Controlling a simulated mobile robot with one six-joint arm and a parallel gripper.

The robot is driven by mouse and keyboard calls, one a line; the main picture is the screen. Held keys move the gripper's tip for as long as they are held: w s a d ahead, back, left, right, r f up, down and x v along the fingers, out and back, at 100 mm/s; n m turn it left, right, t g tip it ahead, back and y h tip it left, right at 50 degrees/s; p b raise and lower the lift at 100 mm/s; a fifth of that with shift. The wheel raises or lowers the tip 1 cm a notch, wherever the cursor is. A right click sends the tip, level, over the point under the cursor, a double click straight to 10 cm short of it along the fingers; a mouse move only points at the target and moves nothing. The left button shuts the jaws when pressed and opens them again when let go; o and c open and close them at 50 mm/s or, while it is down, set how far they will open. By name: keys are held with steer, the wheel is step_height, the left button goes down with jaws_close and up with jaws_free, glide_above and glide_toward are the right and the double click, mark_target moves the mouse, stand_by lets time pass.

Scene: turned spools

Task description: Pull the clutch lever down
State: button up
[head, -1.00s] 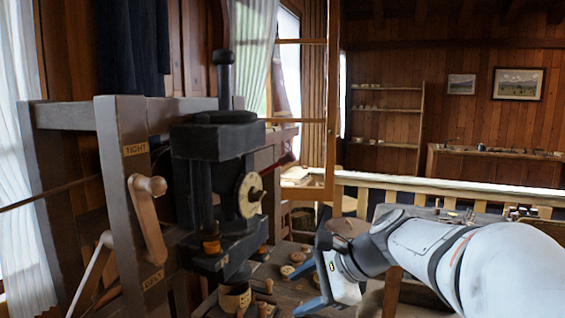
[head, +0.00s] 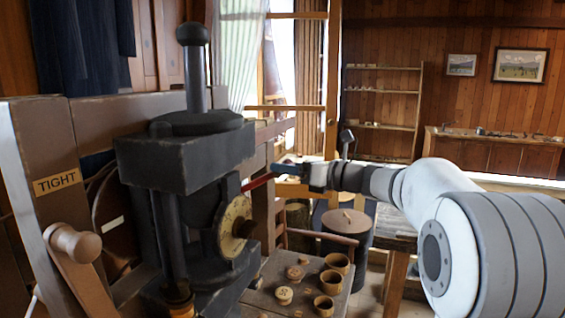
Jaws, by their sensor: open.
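The clutch lever, seen as a red bar (head: 260,181), sticks out to the right from behind the dark lathe head, rising slightly toward its outer end. Its inner end is hidden by the machine. My gripper (head: 283,168) is at the lever's outer end, seen side-on and small, with blue fingertips pointing left. The jaws are open. I cannot tell whether the lever lies between the fingers or they touch it.
The dark machine head (head: 180,160) with an upright ball-topped post (head: 194,75) fills the near left. A wooden crank (head: 75,245) stands by the "TIGHT" label. Small wooden cups (head: 327,305) and discs lie on the bench below. A barrel (head: 347,225) stands behind.

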steer(key=shift+x, duration=1)
steer(key=shift+s+r, duration=0.1)
jaws_close()
